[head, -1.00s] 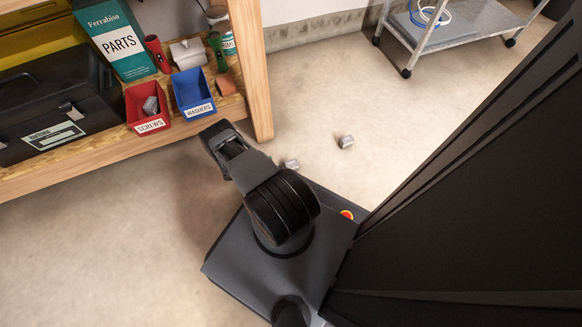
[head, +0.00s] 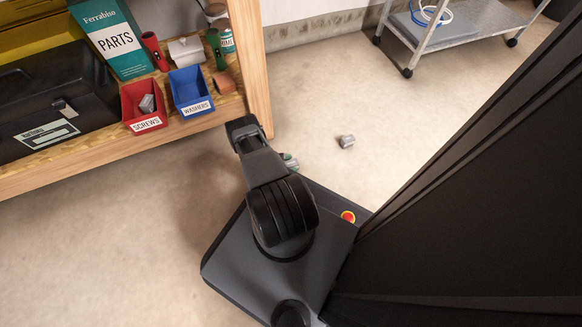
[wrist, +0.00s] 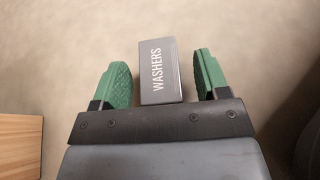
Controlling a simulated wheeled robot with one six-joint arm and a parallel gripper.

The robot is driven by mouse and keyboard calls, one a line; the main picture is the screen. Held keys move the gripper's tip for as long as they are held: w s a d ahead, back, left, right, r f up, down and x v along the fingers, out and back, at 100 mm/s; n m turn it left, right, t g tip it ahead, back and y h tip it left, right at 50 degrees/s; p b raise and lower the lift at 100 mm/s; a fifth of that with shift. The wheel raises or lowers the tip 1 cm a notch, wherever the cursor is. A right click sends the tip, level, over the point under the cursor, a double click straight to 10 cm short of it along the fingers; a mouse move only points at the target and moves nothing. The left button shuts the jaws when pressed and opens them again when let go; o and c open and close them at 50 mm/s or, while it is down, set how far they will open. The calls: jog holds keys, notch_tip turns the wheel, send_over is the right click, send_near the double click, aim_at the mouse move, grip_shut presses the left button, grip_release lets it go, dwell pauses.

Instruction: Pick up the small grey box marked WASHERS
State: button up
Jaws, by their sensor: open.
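The small grey box marked WASHERS (wrist: 160,72) is in the wrist view, between the two green fingers of my gripper (wrist: 164,82). A narrow gap shows on each side of it, so the fingers do not appear to touch it. My gripper is open. In the head view, my gripper (head: 289,160) is low over the floor at the base's far edge, mostly hidden behind my arm. The box is not clearly visible there.
Another small grey box (head: 346,141) lies on open floor to the right. A wooden shelf (head: 150,138) at left holds a red SCREWS bin (head: 144,106), a blue WASHERS bin (head: 191,91) and a black toolbox (head: 55,100). A metal cart (head: 440,40) stands behind.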

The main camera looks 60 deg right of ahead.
jog(key=shift+c, duration=0.5)
jog(key=c, duration=1)
